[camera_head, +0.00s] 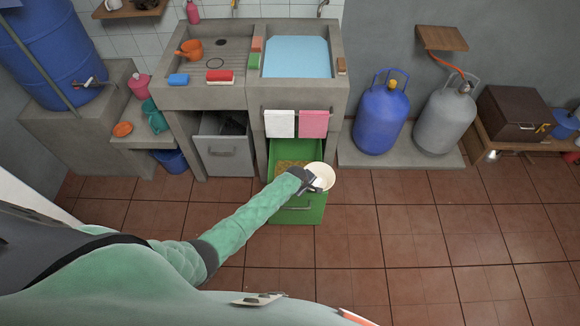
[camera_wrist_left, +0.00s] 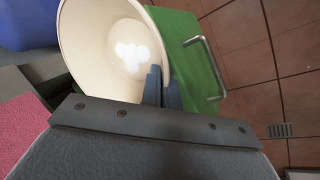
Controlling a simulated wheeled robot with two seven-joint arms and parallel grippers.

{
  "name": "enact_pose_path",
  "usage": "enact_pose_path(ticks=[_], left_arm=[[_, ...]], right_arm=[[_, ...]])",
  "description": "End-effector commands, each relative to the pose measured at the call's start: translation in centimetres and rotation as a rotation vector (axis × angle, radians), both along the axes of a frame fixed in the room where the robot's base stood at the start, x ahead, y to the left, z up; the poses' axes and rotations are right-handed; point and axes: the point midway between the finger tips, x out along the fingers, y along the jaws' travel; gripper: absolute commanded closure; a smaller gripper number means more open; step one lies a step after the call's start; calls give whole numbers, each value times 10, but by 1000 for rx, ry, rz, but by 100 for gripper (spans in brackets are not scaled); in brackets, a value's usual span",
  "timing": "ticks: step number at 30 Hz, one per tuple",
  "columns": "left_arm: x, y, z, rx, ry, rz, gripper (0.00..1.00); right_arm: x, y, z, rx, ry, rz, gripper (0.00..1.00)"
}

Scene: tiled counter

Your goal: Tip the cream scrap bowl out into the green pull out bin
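The cream bowl (camera_head: 323,176) is in my left gripper (camera_head: 312,183), above the right side of the green pull out bin (camera_head: 300,212). In the left wrist view the gripper's fingers (camera_wrist_left: 161,86) are closed on the wall of the bowl (camera_wrist_left: 88,50), which is tilted with its inside facing the camera. A cluster of bright white spots shows inside; I cannot tell whether it is scraps or glare. The bin is pulled out from under the sink, and brownish matter shows inside it. The bin's green front also shows in the wrist view (camera_wrist_left: 190,60). My right gripper is not in view.
A white towel (camera_head: 280,124) and a pink towel (camera_head: 314,124) hang above the bin. A grey drawer (camera_head: 222,152) stands partly out at left. A blue gas cylinder (camera_head: 381,118) and a grey one (camera_head: 444,120) stand at right. The tiled floor in front is clear.

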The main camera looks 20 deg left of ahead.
Motion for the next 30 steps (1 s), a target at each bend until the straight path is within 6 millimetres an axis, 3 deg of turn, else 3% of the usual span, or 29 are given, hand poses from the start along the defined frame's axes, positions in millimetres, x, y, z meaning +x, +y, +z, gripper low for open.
enact_pose_path(ticks=[15,30], left_arm=[[0,0,45,-1,1,0,100],[0,0,46,-1,0,0,100]], right_arm=[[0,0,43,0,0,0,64],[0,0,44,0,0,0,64]])
